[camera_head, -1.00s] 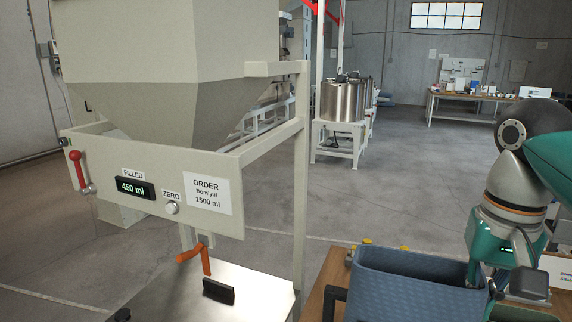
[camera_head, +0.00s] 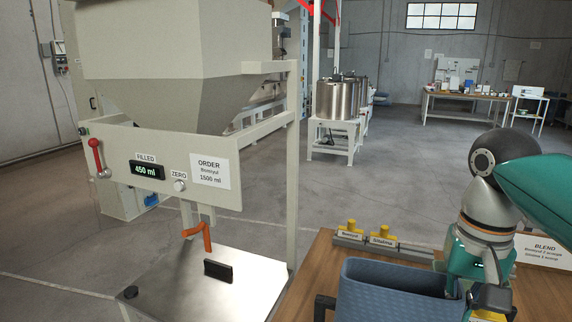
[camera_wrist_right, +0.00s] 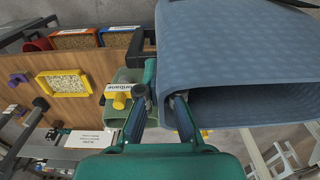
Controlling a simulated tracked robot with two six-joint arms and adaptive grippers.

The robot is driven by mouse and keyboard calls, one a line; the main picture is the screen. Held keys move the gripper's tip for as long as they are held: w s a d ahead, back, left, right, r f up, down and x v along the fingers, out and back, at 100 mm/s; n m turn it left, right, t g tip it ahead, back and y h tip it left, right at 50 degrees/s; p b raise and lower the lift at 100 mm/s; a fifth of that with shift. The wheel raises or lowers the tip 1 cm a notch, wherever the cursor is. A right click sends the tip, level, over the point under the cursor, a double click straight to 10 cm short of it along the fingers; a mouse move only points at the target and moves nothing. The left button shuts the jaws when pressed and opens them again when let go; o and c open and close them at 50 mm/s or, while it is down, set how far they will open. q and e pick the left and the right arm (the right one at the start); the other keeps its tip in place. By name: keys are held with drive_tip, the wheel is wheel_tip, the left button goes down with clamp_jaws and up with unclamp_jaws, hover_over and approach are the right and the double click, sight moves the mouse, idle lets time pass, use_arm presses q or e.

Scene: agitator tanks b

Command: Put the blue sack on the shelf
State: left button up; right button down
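The blue sack (camera_head: 385,296), open at the top with a textured wall, is at the bottom of the head view, in front of the wooden table. It fills the upper right of the right wrist view (camera_wrist_right: 235,50). My right gripper (camera_head: 468,285) is at the sack's right side. In the right wrist view its fingers (camera_wrist_right: 158,98) straddle the sack's rim and appear shut on it. A dark bracket shows at the sack's left; I cannot tell what it belongs to. My left gripper is not identifiable. A small white stand (camera_head: 530,98), possibly the shelf, is at the back right.
A wooden table (camera_head: 325,262) holds yellow-knobbed labelled pieces (camera_head: 382,232) and a BLEND sign (camera_head: 545,250). A green container (camera_wrist_right: 130,78) and a yellow bin (camera_wrist_right: 65,83) show in the wrist view. A hopper frame (camera_head: 295,180) stands left.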

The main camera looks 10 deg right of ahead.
drive_tip(key=w+a+f, duration=0.1)
drive_tip(key=f, duration=0.4)
drive_tip(key=w+a+f+n, duration=0.1)
drive_tip(key=w+f, duration=0.1)
drive_tip(key=f, duration=0.4)
drive_tip(key=w+a+f+n, duration=0.1)
drive_tip(key=w+f, duration=0.1)
drive_tip(key=f, duration=0.4)
drive_tip(key=shift+w+f, duration=0.1)
drive_tip(key=shift+f, duration=0.1)
drive_tip(key=w+a+f+n, duration=0.2)
drive_tip(key=w+a+f, duration=0.1)
drive_tip(key=f, duration=0.5)
drive_tip(key=w+a+f+n, duration=0.2)
drive_tip(key=w+a+f, duration=0.1)
drive_tip(key=f, duration=0.6)
drive_tip(key=shift+w+a, duration=0.3)
drive_tip(key=shift+a, duration=0.2)
drive_tip(key=shift+f, duration=0.1)
